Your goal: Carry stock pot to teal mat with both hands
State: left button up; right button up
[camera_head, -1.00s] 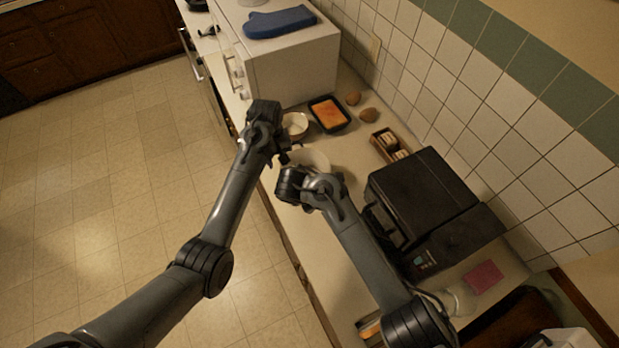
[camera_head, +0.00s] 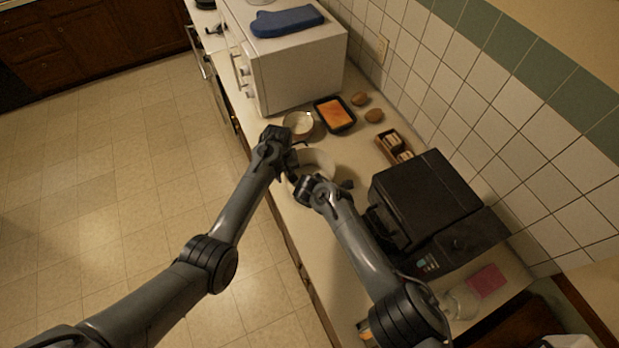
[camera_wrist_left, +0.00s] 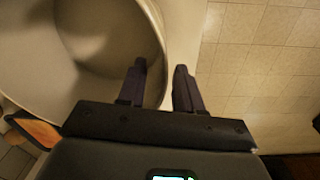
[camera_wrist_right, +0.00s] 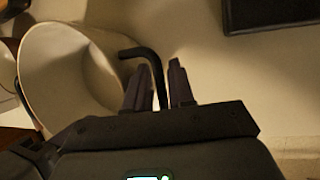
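The cream stock pot (camera_head: 318,160) stands on the counter in the head view, partly hidden by my grippers. My left gripper (camera_head: 287,160) is at its left rim. In the left wrist view the pot (camera_wrist_left: 90,45) shows its open inside, and the fingers (camera_wrist_left: 160,85) are apart, one on each side of the rim. My right gripper (camera_head: 309,186) is at the pot's near side. In the right wrist view its fingers (camera_wrist_right: 159,88) are apart with a dark pot handle (camera_wrist_right: 148,57) between them. Contact is unclear. I see no teal mat.
Beyond the pot are a small bowl (camera_head: 299,124) and a black tray with orange food (camera_head: 335,115). A white microwave (camera_head: 300,65) stands behind. A black appliance (camera_head: 425,205) stands right. A pink sponge (camera_head: 487,280) lies near the front right.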

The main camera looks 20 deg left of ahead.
pick_arm(q)
jog(key=shift+f, duration=0.55)
pick_arm(e)
jog(key=shift+w+d+f, duration=0.1)
jog(key=shift+w+f, duration=0.1)
jog(key=shift+f, duration=0.25)
pick_arm(q)
jog(key=c, duration=0.4)
pick_arm(e)
jog(key=c, duration=0.4)
pick_arm(q)
grip_shut()
pick_arm(e)
grip_shut()
